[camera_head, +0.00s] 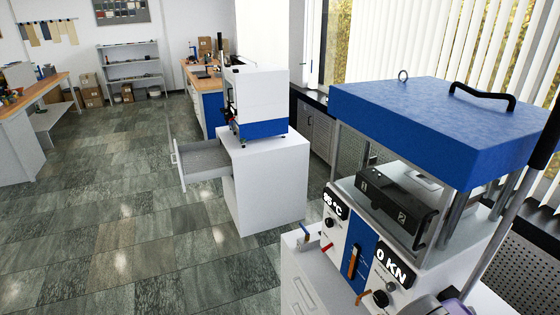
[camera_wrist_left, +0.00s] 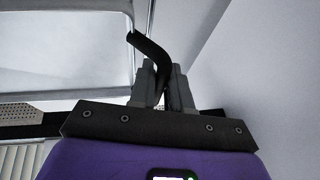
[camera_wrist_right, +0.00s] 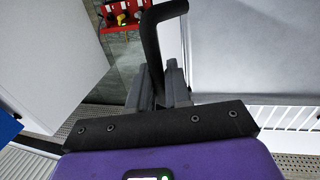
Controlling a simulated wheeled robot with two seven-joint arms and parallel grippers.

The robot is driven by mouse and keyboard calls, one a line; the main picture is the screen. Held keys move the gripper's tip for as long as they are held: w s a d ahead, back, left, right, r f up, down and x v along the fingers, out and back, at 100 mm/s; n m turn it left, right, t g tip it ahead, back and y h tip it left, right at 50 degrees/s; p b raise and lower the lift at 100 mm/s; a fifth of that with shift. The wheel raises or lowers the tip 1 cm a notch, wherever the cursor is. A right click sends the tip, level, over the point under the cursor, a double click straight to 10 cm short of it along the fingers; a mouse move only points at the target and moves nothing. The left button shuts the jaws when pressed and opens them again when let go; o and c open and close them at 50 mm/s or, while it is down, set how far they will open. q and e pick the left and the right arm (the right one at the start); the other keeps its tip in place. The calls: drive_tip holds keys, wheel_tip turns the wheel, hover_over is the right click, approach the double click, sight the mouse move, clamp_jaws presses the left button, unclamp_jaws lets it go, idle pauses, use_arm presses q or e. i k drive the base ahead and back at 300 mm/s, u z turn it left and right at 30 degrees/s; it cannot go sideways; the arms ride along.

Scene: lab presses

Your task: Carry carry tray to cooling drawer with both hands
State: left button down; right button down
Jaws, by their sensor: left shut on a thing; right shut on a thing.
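The carry tray shows as black bent handles in the wrist views. My left gripper (camera_wrist_left: 165,88) is shut on one black handle (camera_wrist_left: 147,46). My right gripper (camera_wrist_right: 160,86) is shut on another black handle (camera_wrist_right: 153,42). The tray's body cannot be told clearly, and its load is hidden. In the head view, no fingertips or handles show; only a purple-grey part of my own arm shows at the bottom right edge. An open drawer (camera_head: 203,161) sticks out left from a white cabinet (camera_head: 268,182); no label shows whether it is the cooling drawer.
A heated press with a blue top (camera_head: 440,125) stands close at the right, its displays reading 95 °C and 0 KN. A white and blue machine (camera_head: 257,103) stands on the cabinet. A workbench (camera_head: 32,105) is at far left. The tiled floor (camera_head: 110,220) between is clear.

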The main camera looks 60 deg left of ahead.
sight(203, 162)
drive_tip(key=k, duration=0.95)
drive_tip(key=u, duration=2.95)
drive_tip(key=i, duration=4.1)
